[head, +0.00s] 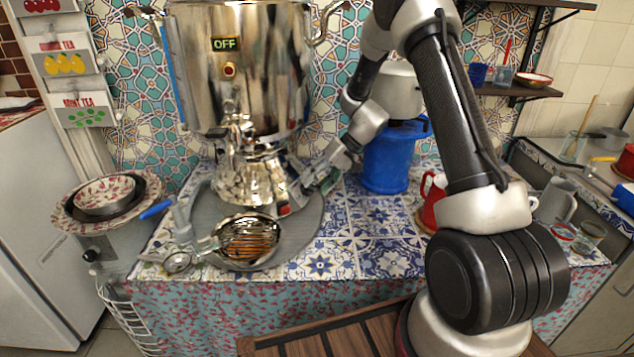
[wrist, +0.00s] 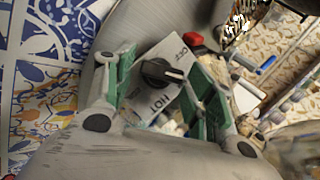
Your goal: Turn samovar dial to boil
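The large silver samovar (head: 262,75) stands at the back of the counter. Its small display (head: 226,44) reads OFF in green, above a red light. My gripper (head: 322,178) is low at the right of the samovar's base. In the wrist view, a black dial (wrist: 158,73) with a pale pointer line sits on a white plate (wrist: 181,57) lettered HOT and what looks like OFF. My gripper (wrist: 163,85) is open, its green-padded fingers on either side of the dial. I cannot tell whether they touch it. The dial is hidden in the head view.
A round grey tray (head: 308,222) lies under the samovar and a strainer bowl (head: 247,243). A blue stand (head: 387,160) bearing a white pot (head: 396,92) and a red mug (head: 434,190) are at right. Bowls (head: 104,193) stand at left.

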